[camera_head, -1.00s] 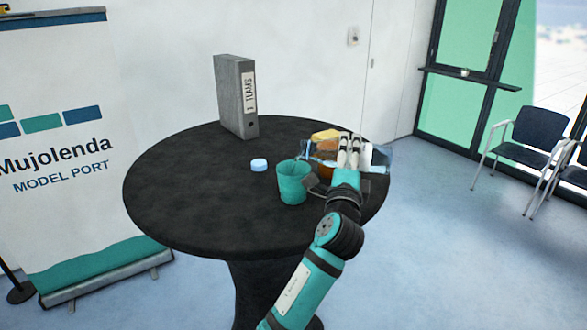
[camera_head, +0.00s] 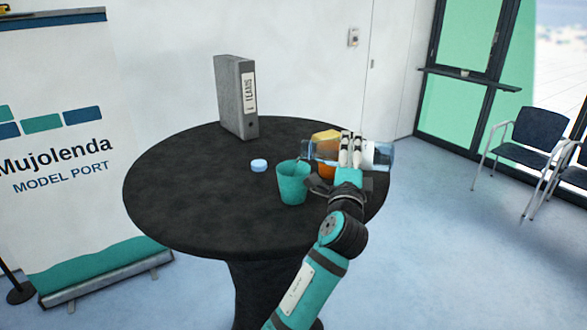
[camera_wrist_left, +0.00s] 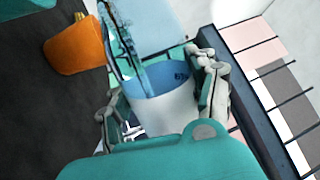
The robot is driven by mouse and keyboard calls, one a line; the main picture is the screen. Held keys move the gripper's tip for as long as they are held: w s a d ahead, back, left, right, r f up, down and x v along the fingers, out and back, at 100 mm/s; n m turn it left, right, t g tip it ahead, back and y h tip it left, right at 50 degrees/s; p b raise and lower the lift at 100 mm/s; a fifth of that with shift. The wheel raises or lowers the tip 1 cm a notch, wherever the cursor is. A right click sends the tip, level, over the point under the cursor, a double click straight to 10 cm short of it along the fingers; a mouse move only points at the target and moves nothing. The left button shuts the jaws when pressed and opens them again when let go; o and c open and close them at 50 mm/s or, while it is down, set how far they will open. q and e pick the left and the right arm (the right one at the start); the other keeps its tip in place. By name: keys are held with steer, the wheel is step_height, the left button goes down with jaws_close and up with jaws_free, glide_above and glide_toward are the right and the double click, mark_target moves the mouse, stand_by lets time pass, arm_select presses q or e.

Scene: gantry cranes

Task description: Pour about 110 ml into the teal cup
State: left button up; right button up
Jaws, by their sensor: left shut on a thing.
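The teal cup (camera_head: 293,186) stands upright on the black round table, left of my left gripper. My left gripper (camera_head: 350,150) is shut on a clear bluish bottle (camera_head: 384,155) with a white label. The bottle lies nearly level across the fingers in the head view, its left end above and just right of the cup. I cannot tell whether liquid is leaving it. In the left wrist view the bottle's pale body (camera_wrist_left: 165,108) sits between the fingers (camera_wrist_left: 163,95). My right gripper is not in view.
A light blue cap (camera_head: 259,165) and a grey binder (camera_head: 232,100) are on the table (camera_head: 180,190). The table's left side is clear.

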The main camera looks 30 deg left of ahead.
arm_select(q)
steer(key=shift+r+n, duration=0.45)
steer(key=shift+n, duration=0.15)
stand_by(0.8)
steer(key=f+m, duration=0.1)
steer(key=m, duration=0.1)
steer(key=f+m+h+p, duration=0.1)
steer(key=f+m, duration=0.1)
steer(key=d+f+m+h+p, duration=0.1)
steer(key=m, duration=0.2)
steer(key=shift+w+f, duration=0.2)
steer(key=shift+f, duration=0.2)
steer(key=shift+a+f+t, duration=0.1)
steer(key=shift+f+t, duration=0.15)
steer(key=shift+t, duration=0.05)
steer(key=shift+f+m+h, duration=0.15)
steer(key=shift+m+h, duration=0.15)
steer(key=shift+m, duration=0.1)
steer(key=shift+m+p, duration=0.4)
steer(key=shift+p, duration=0.15)
steer(key=shift+f, duration=0.1)
